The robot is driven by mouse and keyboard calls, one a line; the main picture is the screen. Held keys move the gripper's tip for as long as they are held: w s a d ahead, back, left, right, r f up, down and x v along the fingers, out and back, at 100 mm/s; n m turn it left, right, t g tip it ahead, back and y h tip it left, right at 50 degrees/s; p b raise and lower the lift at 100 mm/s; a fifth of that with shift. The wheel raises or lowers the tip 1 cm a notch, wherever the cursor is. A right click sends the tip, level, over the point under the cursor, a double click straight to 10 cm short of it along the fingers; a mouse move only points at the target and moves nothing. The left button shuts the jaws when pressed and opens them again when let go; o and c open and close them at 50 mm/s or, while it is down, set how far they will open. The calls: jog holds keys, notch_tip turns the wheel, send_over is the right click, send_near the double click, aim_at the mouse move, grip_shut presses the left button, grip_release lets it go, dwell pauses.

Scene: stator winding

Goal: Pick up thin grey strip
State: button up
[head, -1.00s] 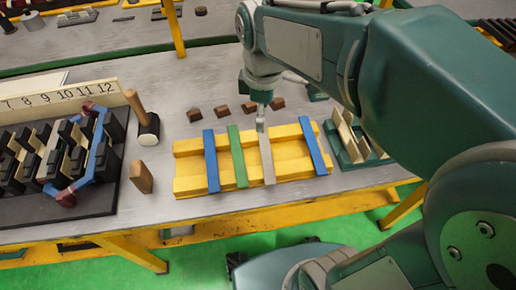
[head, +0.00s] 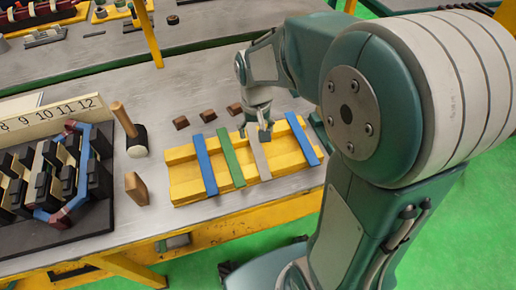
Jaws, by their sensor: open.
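The thin grey strip (head: 261,162) lies across the yellow slotted block (head: 183,187) on the grey workbench, between a green strip (head: 231,160) and a blue strip on the right (head: 302,139). Another blue strip (head: 204,165) lies at the left of the block. My gripper (head: 264,132) points down over the far end of the grey strip, with its fingers apart. Whether the fingertips touch the strip cannot be told. The far end of the strip is partly hidden by the gripper.
Small brown wedges (head: 208,115) lie behind the block. A mallet (head: 135,141) and a brown wooden block (head: 136,188) stand to the left, beside the dark stator fixture (head: 100,205) and a numbered board (head: 50,115). Bare bench shows in front of the yellow block.

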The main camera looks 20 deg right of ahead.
aim_at(258, 152)
jog(key=shift+a+f, duration=0.2)
jog(key=shift+f, duration=0.55)
jog(key=f, duration=0.5)
jog(key=shift+s+d, duration=0.35)
jog(key=shift+a, duration=0.1)
grip_shut()
